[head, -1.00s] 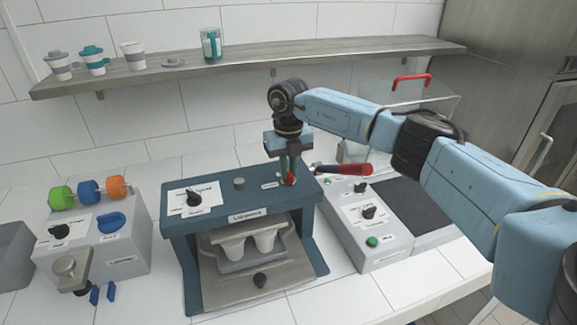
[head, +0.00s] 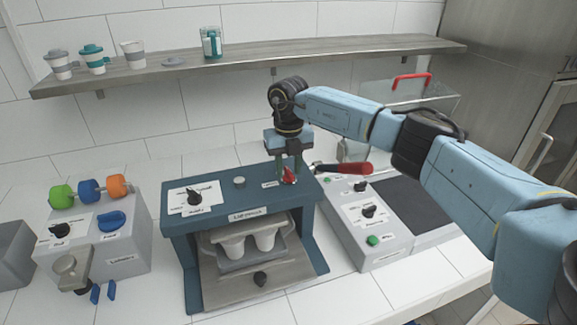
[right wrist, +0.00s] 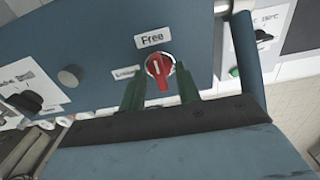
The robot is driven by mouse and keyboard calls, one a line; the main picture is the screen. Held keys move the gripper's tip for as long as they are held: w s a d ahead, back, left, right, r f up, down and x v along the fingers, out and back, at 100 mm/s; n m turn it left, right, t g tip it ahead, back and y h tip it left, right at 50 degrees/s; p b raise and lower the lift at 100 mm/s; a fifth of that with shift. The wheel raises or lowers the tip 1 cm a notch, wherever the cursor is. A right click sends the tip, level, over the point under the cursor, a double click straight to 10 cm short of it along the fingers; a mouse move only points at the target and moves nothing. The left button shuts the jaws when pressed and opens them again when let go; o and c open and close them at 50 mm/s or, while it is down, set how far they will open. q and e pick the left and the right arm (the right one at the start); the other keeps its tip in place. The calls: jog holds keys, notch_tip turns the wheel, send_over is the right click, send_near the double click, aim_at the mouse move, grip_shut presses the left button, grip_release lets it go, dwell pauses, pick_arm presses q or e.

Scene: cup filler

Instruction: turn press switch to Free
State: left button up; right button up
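The press (head: 245,190) is a dark blue frame marked Lid press. Its red switch (head: 289,176) sits on the right of the top. In the right wrist view, the red switch (right wrist: 160,70) has a "Free" label above it and a "Locked" label, partly hidden, at its left. Its bar runs roughly up and down, its upper end toward "Free". My right gripper (head: 289,172) points down over the switch. Its green fingers stand open on either side of it, with gaps visible in the right wrist view (right wrist: 159,92). My left gripper is not in view.
A black dial (head: 194,198) and a grey button sit on the press top. Two white cups (head: 250,243) stand in the press. A red-handled lever (head: 344,168) and a grey control box (head: 366,225) are close at right. A dispenser (head: 122,245) stands at left, a shelf (head: 250,60) behind.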

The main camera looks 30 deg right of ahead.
aim_at(289, 170)
notch_tip(289, 170, up, 13)
jog(key=b, duration=0.2)
jog(key=shift+r, duration=0.2)
dwell(0.5)
